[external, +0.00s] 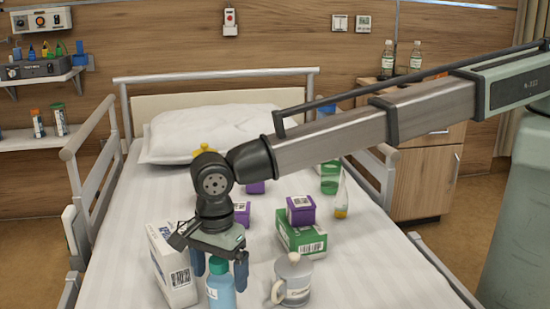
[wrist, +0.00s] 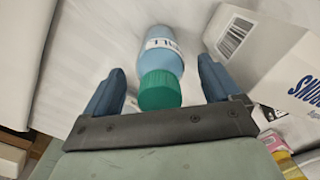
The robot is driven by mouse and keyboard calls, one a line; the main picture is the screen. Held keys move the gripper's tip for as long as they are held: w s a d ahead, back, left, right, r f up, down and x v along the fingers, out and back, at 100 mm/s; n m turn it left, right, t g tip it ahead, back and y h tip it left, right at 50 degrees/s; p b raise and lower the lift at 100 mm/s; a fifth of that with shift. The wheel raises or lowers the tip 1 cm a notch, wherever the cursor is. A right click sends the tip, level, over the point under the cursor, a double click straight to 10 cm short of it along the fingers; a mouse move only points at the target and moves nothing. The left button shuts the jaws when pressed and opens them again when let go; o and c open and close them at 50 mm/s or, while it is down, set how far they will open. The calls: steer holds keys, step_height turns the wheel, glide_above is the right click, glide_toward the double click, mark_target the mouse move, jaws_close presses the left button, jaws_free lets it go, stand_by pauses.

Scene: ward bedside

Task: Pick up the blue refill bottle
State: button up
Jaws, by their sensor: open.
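The blue refill bottle (external: 221,292) has a green cap and a white label. It stands near the front of the bed, and the lower picture edge cuts it off in the external view. In the wrist view the bottle (wrist: 164,60) lies between the two blue fingers, its green cap toward the palm. My gripper (external: 219,272) points down over the bottle, open, with a finger on each side of the cap. In the wrist view my gripper (wrist: 160,85) shows gaps between the bottle and both fingers. The bottle's base is hidden in the external view.
A white box (external: 172,265) stands close on the left of the bottle; a lidded white cup (external: 293,282) stands on the right. Behind are a green box (external: 300,238) with a purple box (external: 301,209) on top. Bed rails (external: 88,165) flank the bed.

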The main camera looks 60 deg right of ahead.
jaws_close()
stand_by(0.8)
